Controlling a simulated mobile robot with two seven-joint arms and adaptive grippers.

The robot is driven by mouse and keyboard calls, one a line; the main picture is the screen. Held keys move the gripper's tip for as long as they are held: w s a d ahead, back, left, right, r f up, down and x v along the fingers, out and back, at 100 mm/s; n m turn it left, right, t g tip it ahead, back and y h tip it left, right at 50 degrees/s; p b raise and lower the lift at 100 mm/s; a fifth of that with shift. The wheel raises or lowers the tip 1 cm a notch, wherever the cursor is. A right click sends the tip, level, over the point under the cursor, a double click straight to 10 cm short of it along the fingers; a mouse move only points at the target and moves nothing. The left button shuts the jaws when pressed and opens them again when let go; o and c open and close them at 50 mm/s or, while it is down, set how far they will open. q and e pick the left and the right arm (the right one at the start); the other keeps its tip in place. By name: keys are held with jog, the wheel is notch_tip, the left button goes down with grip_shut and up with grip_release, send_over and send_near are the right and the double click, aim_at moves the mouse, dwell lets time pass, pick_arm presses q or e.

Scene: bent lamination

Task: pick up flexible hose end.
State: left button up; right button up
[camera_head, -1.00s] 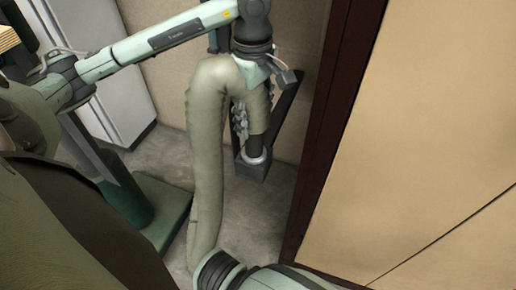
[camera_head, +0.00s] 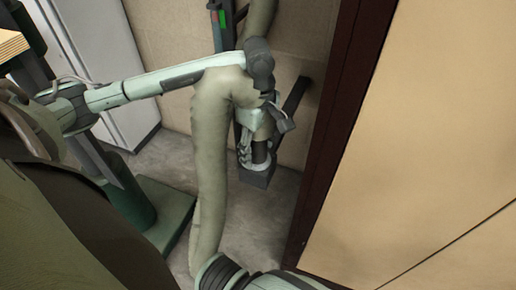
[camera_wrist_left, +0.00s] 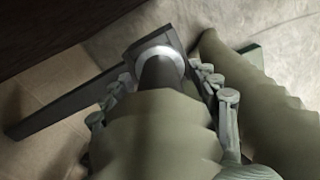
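The flexible hose (camera_head: 209,150) is thick, ribbed and olive-grey. In the head view it hangs from a bend below my left forearm to the floor. In the left wrist view a ribbed hose section (camera_wrist_left: 160,135) lies between my left fingers, against a dark round pipe (camera_wrist_left: 160,70) with a bright ring. My left gripper (camera_head: 246,158) points down just above the pipe's dark bracket (camera_head: 258,178); its fingers (camera_wrist_left: 165,76) straddle the hose section. Whether they press on it is unclear. The hose end is largely hidden by my gripper. My right gripper is not seen.
A dark brown post (camera_head: 330,130) and a beige panel (camera_head: 430,150) stand close on the right. A grey-white cabinet (camera_head: 105,60) is at the back left. A green base (camera_head: 165,205) stands on the floor at left. Some concrete floor (camera_head: 255,215) is bare.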

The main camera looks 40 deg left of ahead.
pick_arm(q)
jog(key=c, duration=1.1)
notch_tip(320, 180, up, 10)
jog(key=shift+r, duration=0.1)
